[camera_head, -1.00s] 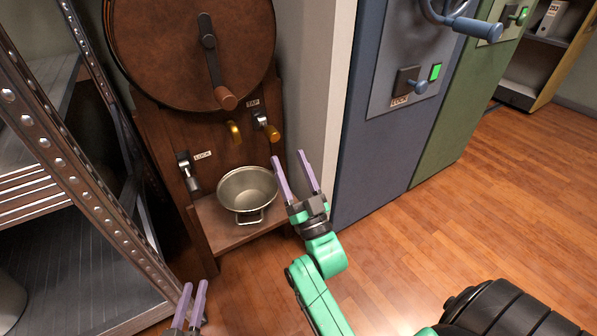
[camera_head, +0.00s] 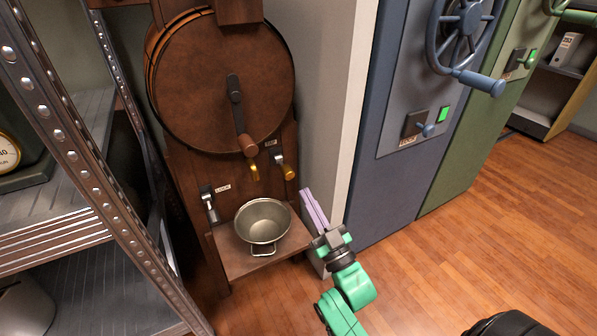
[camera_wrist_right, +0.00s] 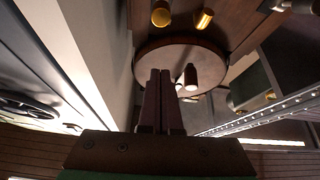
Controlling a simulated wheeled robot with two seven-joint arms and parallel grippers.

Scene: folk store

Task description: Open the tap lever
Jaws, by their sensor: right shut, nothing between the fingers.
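The tap lever (camera_head: 287,171) has a metal arm and a gold handle angled down, under a TAP label on the brown drum machine (camera_head: 184,185). A gold spout (camera_head: 254,172) is left of it. My right gripper (camera_head: 306,191) is shut and empty, with its lilac fingers pointing up, just right of and below the lever, apart from it. In the right wrist view, which looks inverted, the fingers (camera_wrist_right: 160,72) point at the drum. The gold lever handle (camera_wrist_right: 161,14) and the spout (camera_wrist_right: 204,18) are at the top edge. My left gripper is out of view.
A metal pot (camera_head: 263,222) stands on the machine's low shelf (camera_head: 232,262). A LOCK lever (camera_head: 209,205) is at the left, and a crank handle (camera_head: 247,146) hangs above. Metal shelving (camera_head: 75,150) is on the left.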

